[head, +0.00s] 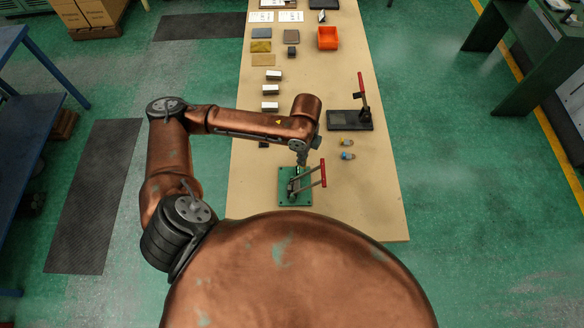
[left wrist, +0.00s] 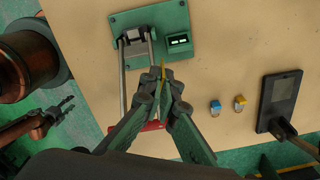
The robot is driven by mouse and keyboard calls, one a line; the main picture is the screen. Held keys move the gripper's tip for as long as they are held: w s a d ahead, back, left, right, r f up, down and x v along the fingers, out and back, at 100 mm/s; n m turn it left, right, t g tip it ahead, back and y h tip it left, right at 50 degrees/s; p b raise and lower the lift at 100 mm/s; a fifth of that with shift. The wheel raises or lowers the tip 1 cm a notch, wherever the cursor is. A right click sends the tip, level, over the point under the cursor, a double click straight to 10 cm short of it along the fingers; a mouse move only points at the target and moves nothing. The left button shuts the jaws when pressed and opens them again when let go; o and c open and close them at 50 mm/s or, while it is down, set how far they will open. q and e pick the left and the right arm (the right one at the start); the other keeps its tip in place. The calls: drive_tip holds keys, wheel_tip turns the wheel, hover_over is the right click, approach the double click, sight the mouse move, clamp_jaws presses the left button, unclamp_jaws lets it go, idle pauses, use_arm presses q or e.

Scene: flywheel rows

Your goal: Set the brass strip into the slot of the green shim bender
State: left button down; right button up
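The green shim bender (head: 283,199) stands near the front edge of the table, its red-gripped levers reaching right. In the left wrist view its green plate (left wrist: 187,17) carries a grey clamp block and a small black-framed part (left wrist: 179,41); I cannot tell which opening is the slot. My left gripper (left wrist: 163,82) is shut on the thin brass strip (left wrist: 163,71), which sticks out from its fingertips beside the bender's lever, near the plate's lower edge. In the head view the wrist covers part of the bender. My right gripper (left wrist: 68,106) shows small at the left, away from the bender.
A black device with a red handle (head: 350,121) stands beyond the bender. White-and-dark blocks (head: 270,90), flat plates and an orange bin (head: 328,38) lie farther back. The table right of the bender is clear.

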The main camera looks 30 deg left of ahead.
use_arm(q)
drive_tip(key=shift+s+a+f+m+p, duration=0.15)
drive_tip(key=shift+s+f+m+p, duration=0.2)
drive_tip(key=shift+s+m+p, duration=1.2)
drive_tip(key=shift+s+a+f+m+p, duration=0.15)
drive_tip(key=shift+f+m+p, duration=0.3)
drive_tip(key=shift+m, duration=2.2)
drive_tip(key=shift+s+a+f+m+p, duration=0.1)
drive_tip(key=shift+s+f+m+p, duration=0.15)
drive_tip(key=shift+s+m+p, duration=1.35)
use_arm(e)
wheel_tip(320, 180, up, 7)
drive_tip(key=s, duration=0.1)
drive_tip(key=shift+b, duration=0.45)
use_arm(q)
drive_tip(key=shift+w+m, duration=0.5)
drive_tip(key=shift+w, duration=0.15)
use_arm(e)
drive_tip(key=shift+s, duration=0.1)
use_arm(q)
wheel_tip(320, 180, down, 6)
drive_tip(key=shift+r+b, duration=0.25)
drive_tip(key=shift+b, duration=0.3)
drive_tip(key=shift+r, duration=0.15)
use_arm(e)
drive_tip(key=shift+s+f, duration=0.25)
drive_tip(key=shift+f, duration=0.2)
